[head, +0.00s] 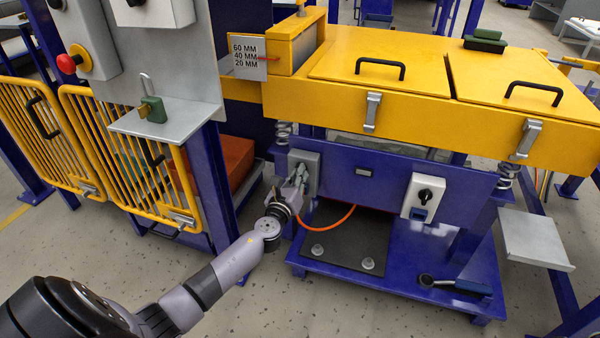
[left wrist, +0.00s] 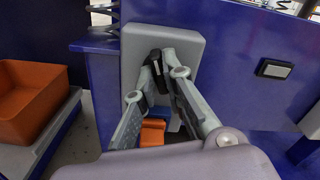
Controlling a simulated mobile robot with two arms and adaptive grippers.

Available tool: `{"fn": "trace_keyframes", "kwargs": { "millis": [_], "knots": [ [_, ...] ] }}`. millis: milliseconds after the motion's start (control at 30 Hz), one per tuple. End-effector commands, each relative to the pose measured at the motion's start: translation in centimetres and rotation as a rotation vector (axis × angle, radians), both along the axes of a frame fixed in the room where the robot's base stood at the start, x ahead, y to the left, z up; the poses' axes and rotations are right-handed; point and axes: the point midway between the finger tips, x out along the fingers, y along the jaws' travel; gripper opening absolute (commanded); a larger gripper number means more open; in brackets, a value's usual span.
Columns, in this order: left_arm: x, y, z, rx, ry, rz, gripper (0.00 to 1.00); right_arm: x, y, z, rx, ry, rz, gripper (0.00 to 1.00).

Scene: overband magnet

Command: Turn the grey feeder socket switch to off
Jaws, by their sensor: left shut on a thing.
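The grey feeder socket (head: 311,165) is a grey box on the blue front of the yellow-topped machine. It also fills the middle of the left wrist view (left wrist: 190,42). Its black switch knob (left wrist: 155,62) shows between my fingers. My left gripper (head: 299,172) is at the socket, its fingers (left wrist: 160,72) closed around the knob. Below the knob an orange plug (left wrist: 153,132) sits partly hidden behind the fingers. The knob is largely covered, so its exact setting cannot be told. My right gripper is not in view.
An orange cable (head: 330,224) hangs from the socket area. A second black rotary switch (head: 424,197) is on a pale box to the right. A grey shelf with a green padlock (head: 153,108) and yellow gates (head: 120,150) stand left. An orange bin (left wrist: 28,98) is beside the socket.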

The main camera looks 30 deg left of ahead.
Motion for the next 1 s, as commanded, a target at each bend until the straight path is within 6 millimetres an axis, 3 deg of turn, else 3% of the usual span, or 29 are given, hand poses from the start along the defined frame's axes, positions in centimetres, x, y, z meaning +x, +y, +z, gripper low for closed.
{"fn": "trace_keyframes", "kwargs": {
  "millis": [300, 667, 700, 1000],
  "knots": [
    [-0.01, -0.03, 0.01, 0.223, 0.056, -0.001, 0.0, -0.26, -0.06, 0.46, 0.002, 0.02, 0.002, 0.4],
    [0.0, 0.0, 0.04, 0.262, 0.065, -0.001, 0.0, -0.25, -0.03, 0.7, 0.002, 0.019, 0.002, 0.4],
    [0.0, 0.01, -0.08, 0.264, 0.065, -0.001, 0.12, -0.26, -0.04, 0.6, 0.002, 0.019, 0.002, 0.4],
    [0.0, 0.0, -0.04, 0.262, 0.063, 0.0, 0.32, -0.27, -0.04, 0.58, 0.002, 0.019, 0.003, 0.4]
  ]
}}
